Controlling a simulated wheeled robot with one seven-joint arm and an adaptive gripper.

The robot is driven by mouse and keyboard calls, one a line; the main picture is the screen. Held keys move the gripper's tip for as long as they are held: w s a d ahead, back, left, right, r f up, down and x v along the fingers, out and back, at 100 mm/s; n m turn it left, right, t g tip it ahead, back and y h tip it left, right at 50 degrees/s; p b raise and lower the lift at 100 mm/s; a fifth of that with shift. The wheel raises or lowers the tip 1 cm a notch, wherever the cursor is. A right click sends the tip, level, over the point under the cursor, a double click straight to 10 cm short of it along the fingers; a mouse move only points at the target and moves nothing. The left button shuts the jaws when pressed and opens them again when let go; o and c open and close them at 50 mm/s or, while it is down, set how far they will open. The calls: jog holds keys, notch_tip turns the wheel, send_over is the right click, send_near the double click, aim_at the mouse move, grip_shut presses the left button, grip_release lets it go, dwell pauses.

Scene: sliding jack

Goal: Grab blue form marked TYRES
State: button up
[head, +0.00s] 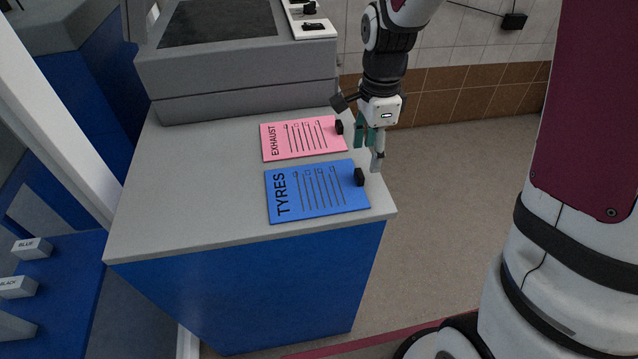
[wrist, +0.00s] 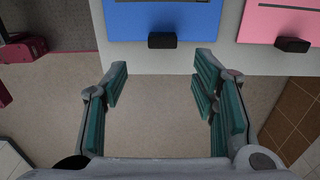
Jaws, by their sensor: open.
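The blue form marked TYRES (head: 310,195) lies flat near the front right corner of the grey counter, with a small black block on its right edge. It also shows at the top of the wrist view (wrist: 150,20), with the black block (wrist: 162,40) at its near edge. My gripper (head: 369,150) is over the counter's right edge, close to the blue form's black block. In the wrist view my gripper (wrist: 160,92) is open and empty, its teal-padded fingers apart with the floor showing between them. Nothing is between the fingers.
A pink form marked EXHAUST (head: 300,138) with its own black block lies just behind the blue form on the grey counter (head: 190,190). A raised grey block (head: 235,80) stands at the counter's back. The counter's left part is clear.

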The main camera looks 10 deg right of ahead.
aim_at(362, 172)
jog(key=shift+w+a+f+p, duration=0.1)
jog(key=shift+a+f+p, duration=0.1)
jog(key=shift+f, duration=1.55)
jog(key=shift+w+a+f+p, duration=0.1)
jog(key=shift+a+f+p, duration=0.1)
jog(key=shift+f, duration=1.55)
jog(key=c, duration=1.2)
